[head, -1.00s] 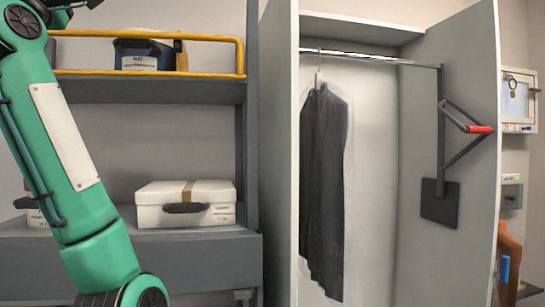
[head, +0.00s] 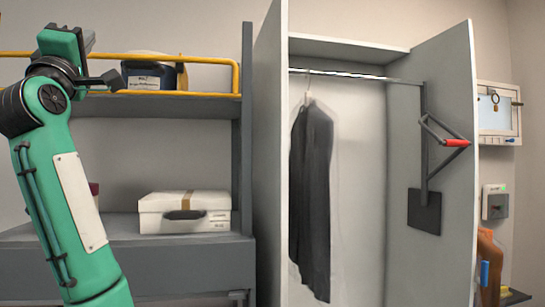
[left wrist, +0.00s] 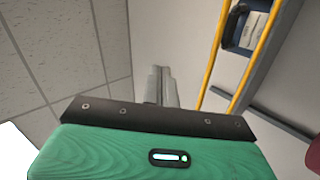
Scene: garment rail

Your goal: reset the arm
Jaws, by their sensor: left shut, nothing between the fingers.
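My left arm stands raised at the left side of the head view, a green link running up to a bent wrist. My left gripper (head: 112,79) is at the top left, its dark fingers pointing right, in front of the upper shelf as seen from the head. In the left wrist view the gripper's fingers (left wrist: 161,86) are together, with nothing between them. My right gripper is in neither view.
A dark garment (head: 311,190) hangs from the rail (head: 365,76) in an open wardrobe, whose red-handled lever (head: 455,143) is at right. A white case (head: 184,213) sits on the lower shelf. A dark bin (head: 151,76) stands behind the yellow shelf bar (head: 209,94).

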